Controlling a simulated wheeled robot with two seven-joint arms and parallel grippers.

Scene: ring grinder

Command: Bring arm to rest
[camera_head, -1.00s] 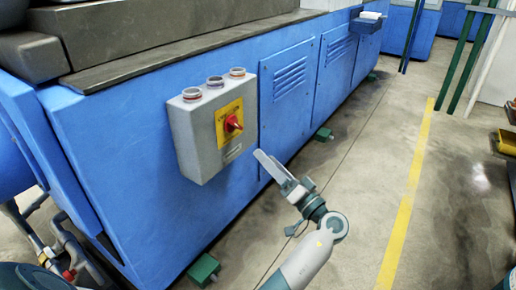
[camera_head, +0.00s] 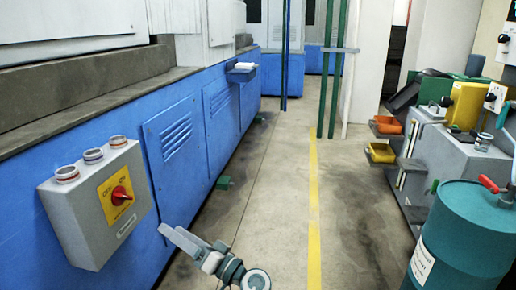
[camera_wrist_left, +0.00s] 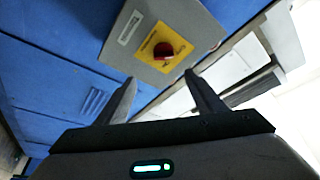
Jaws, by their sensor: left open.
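My left gripper (camera_head: 172,231) is low in the head view, just right of a grey control box (camera_head: 72,222), and looks apart from it. In the left wrist view my left gripper (camera_wrist_left: 160,77) is open, with nothing between its two fingers. The box has a yellow plate with a red rotary switch (camera_head: 121,195) and several round buttons on top. The switch (camera_wrist_left: 164,50) also shows beyond the fingertips in the left wrist view. My right gripper is not in view.
The blue machine (camera_head: 180,190) runs along the left. A yellow line (camera_head: 313,190) marks the floor of a clear aisle. At the right stand a teal drum (camera_head: 465,235), a grey bench (camera_head: 450,150) and orange and yellow bins (camera_head: 381,153).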

